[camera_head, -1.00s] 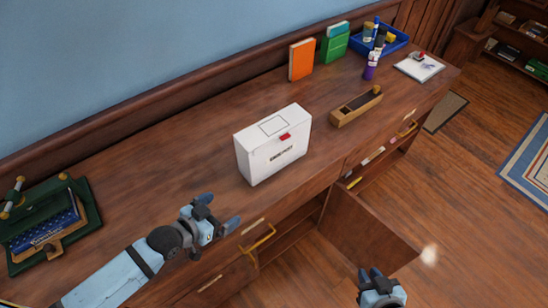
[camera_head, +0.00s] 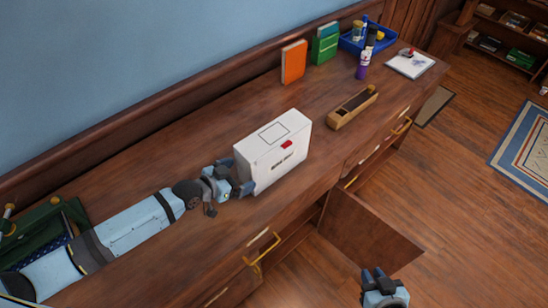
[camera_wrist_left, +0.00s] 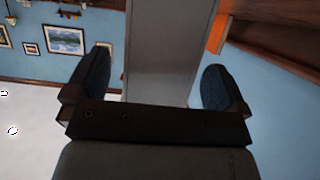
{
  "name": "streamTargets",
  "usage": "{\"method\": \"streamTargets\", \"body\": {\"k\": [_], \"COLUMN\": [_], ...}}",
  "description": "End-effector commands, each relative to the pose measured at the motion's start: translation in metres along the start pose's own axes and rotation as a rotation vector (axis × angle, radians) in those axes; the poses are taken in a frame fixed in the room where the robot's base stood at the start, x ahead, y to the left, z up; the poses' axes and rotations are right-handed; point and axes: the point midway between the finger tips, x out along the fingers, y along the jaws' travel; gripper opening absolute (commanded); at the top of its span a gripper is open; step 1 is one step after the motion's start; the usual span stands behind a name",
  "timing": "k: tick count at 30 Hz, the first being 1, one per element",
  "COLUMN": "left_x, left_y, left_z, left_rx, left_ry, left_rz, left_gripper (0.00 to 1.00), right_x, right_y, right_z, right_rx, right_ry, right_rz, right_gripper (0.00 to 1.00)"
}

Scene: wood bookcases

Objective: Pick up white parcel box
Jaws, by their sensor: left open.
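The white parcel box (camera_head: 274,150), with a red tab and dark lettering on its front, stands upright on the wooden desk top. My left gripper (camera_head: 236,176) is at the box's left end, with one finger at the back edge and one near the front edge. In the left wrist view the open fingers (camera_wrist_left: 155,85) are on both sides of the box's pale narrow side (camera_wrist_left: 162,60), with gaps on each side. My right gripper (camera_head: 376,282) is low at the bottom, away from the box; its jaw state is unclear.
A green case (camera_head: 40,235) is behind my left arm.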

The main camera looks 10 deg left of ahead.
Motion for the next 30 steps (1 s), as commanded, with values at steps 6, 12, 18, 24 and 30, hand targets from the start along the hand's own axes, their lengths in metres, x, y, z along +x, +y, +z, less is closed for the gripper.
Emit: {"method": "streamTargets", "body": {"k": [6, 12, 18, 24, 30], "left_x": [0.033, 0.048, 0.048, 0.048, 0.048], "left_y": [-0.003, -0.004, -0.003, -0.003, -0.004], "left_z": [-0.007, -0.005, -0.005, -0.005, -0.006], "left_rx": [0.000, 0.001, 0.001, 0.000, 0.000], "left_ry": [0.002, 0.000, 0.001, 0.001, 0.003], "left_rz": [0.000, 0.000, 0.000, 0.000, -0.001], "left_gripper": [1.00, 1.00, 1.00, 0.54, 0.51], "right_x": [-0.004, -0.005, -0.005, -0.005, -0.006], "right_y": [-0.002, -0.003, -0.003, -0.003, -0.003], "right_z": [-0.006, -0.007, -0.008, -0.009, -0.009], "right_rx": [0.003, 0.004, 0.005, 0.005, 0.005], "right_ry": [0.000, 0.002, 0.003, 0.004, 0.003], "right_rz": [-0.001, -0.001, -0.001, -0.001, -0.001], "right_gripper": [0.22, 0.22, 0.22, 0.22, 0.22]}}
